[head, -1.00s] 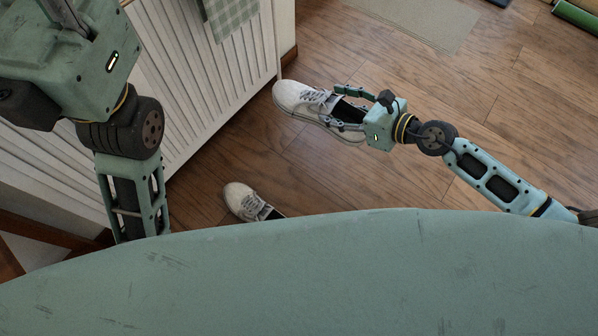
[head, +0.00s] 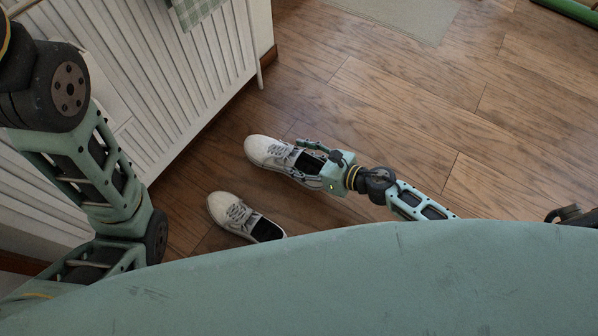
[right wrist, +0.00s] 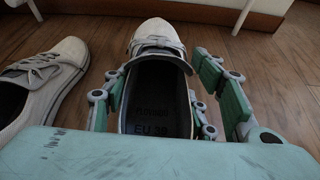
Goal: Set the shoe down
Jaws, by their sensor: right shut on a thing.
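A white lace-up shoe (head: 268,150) with a dark inside is held by my right gripper (head: 308,160) in the head view. The gripper's fingers lie on both sides of the shoe's opening. In the right wrist view the same shoe (right wrist: 155,38) points away, toe toward the white furniture, with the fingers (right wrist: 158,105) at its sides. It looks upright and close to the floor; I cannot tell whether its sole touches. A second, matching shoe (head: 230,210) stands on the floor beside it, and also shows at the left of the wrist view (right wrist: 58,75). My left gripper is out of view.
The wooden floor (head: 400,110) is clear to the right of the held shoe. White slatted furniture (head: 170,75) stands at the left, with a checked green cloth (head: 195,10). A pale mat (head: 400,15) and a green roll (head: 570,10) lie farther back.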

